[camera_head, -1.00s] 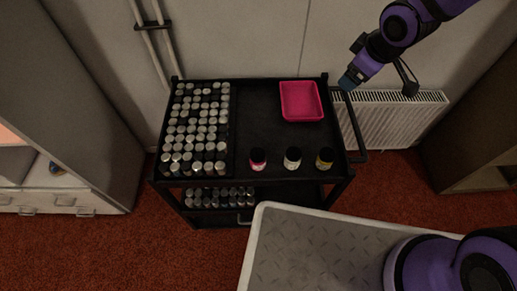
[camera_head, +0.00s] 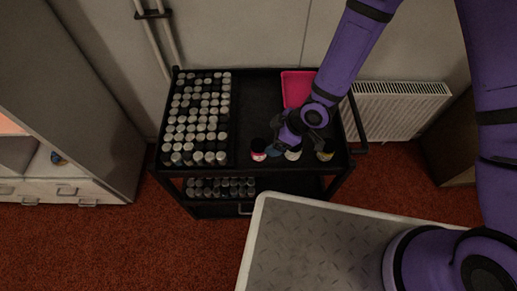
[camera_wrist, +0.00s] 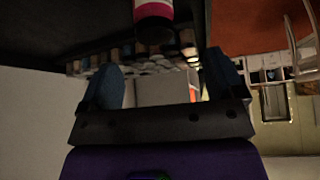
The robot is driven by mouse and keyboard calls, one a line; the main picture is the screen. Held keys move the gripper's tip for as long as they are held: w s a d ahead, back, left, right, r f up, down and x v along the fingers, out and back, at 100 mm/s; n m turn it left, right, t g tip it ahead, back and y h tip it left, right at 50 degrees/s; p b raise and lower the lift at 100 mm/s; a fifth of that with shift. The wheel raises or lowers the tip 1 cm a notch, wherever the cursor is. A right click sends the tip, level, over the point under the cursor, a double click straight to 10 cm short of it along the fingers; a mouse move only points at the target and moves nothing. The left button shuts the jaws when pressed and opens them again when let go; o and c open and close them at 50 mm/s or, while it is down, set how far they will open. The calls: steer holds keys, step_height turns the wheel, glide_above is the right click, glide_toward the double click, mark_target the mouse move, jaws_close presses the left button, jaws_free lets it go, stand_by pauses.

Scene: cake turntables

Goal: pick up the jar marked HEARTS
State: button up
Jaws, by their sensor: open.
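Three dark-topped jars stand near the front edge of the black cart: one with a pink-red label (camera_head: 258,150), one with a white label (camera_head: 293,153) and one with a yellow label (camera_head: 325,151). No lettering can be read, so I cannot tell which is marked HEARTS. My gripper (camera_head: 274,150) is low beside the pink-red and white jars, partly hidden by my wrist. In the wrist view its blue fingers (camera_wrist: 165,78) are apart with nothing between them. The pink-red jar (camera_wrist: 153,12) shows at the top of that view, cut off by the edge.
Many silver-topped jars (camera_head: 200,115) fill the cart's left side, and more stand on its lower shelf (camera_head: 220,188). A pink tray (camera_head: 296,88) lies at the back, partly behind my arm. A radiator (camera_head: 400,112) is to the right. The cart's top (camera_head: 255,100) is bare around its middle.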

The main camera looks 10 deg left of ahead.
mark_target(260, 144)
steer(key=x, duration=0.9)
steer(key=shift+w, duration=0.35)
steer(key=shift+c, duration=0.4)
steer(key=c, duration=1.1)
steer(key=shift+r, duration=0.15)
